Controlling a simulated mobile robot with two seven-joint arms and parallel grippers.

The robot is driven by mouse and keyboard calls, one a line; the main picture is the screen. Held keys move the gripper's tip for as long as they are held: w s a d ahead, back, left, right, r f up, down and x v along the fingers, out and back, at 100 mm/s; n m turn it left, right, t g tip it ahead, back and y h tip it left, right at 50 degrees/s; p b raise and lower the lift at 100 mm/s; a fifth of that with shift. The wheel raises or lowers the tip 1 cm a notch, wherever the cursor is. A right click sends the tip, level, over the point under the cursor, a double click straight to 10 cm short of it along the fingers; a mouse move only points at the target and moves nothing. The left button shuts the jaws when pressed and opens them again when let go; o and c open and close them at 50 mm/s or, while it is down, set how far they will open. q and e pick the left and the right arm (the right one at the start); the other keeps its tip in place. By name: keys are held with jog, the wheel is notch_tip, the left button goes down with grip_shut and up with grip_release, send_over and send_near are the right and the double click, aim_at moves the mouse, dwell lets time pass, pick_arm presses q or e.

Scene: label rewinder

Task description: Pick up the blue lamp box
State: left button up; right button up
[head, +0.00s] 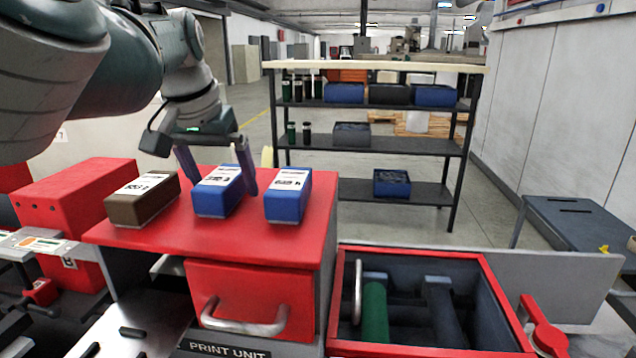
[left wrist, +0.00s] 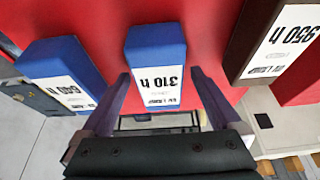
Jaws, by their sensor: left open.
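Two blue lamp boxes with white labels stand on the red top of the print unit (head: 215,243). The middle blue box (head: 216,199) reads 310 h in the left wrist view (left wrist: 156,45). The other blue box (head: 287,203) is to its right in the head view and reads about 640 h in the left wrist view (left wrist: 50,62). My left gripper (head: 221,187) is open, with its fingers on either side of the middle blue box. It also shows in the left wrist view (left wrist: 161,75), with gaps between fingers and box. My right gripper is out of view.
A brown box (head: 142,201) with a 950 h label stands left of the middle box. A red-rimmed tray (head: 430,350) holding a green roller (head: 375,312) is at the right. A dark shelf rack (head: 420,145) stands behind.

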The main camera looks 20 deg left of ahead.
pick_arm(q)
jog(key=shift+f, duration=0.1)
jog(key=shift+c, duration=0.4)
grip_shut()
dwell(0.5)
